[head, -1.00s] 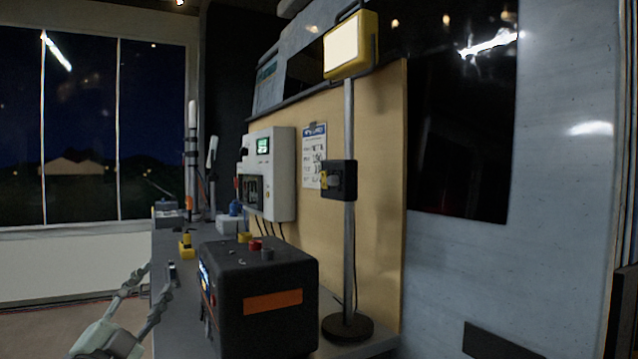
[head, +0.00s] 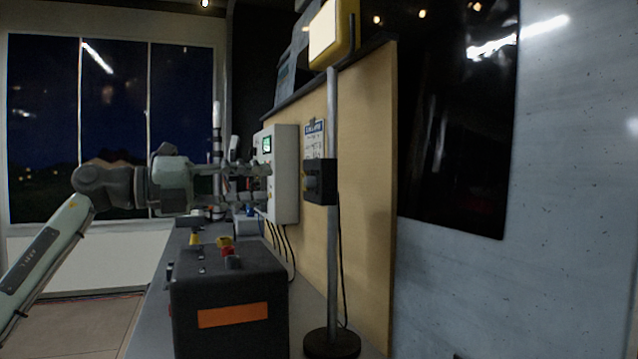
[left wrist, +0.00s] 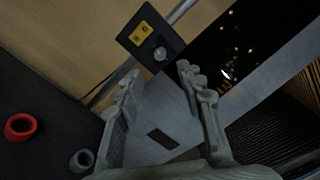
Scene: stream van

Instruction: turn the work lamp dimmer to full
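The work lamp (head: 324,34) is lit, on a grey pole at the upper middle of the head view. Its black dimmer box (head: 322,182) is fixed to the pole, with a grey knob (head: 311,182) on its left face. In the left wrist view, the dimmer box (left wrist: 133,43) shows a yellow panel (left wrist: 142,33) and a round grey knob (left wrist: 160,53). My left gripper (head: 264,183) points right towards the box, apart from it. In the left wrist view its fingers (left wrist: 158,74) are open and empty, with the knob just beyond the fingertips. My right gripper is out of view.
A black power unit (head: 228,300) with an orange panel and red and grey terminals stands on the bench below. A white wall unit (head: 286,185) with a green screen is behind my left gripper. The lamp's round base (head: 332,343) and hanging cables are nearby.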

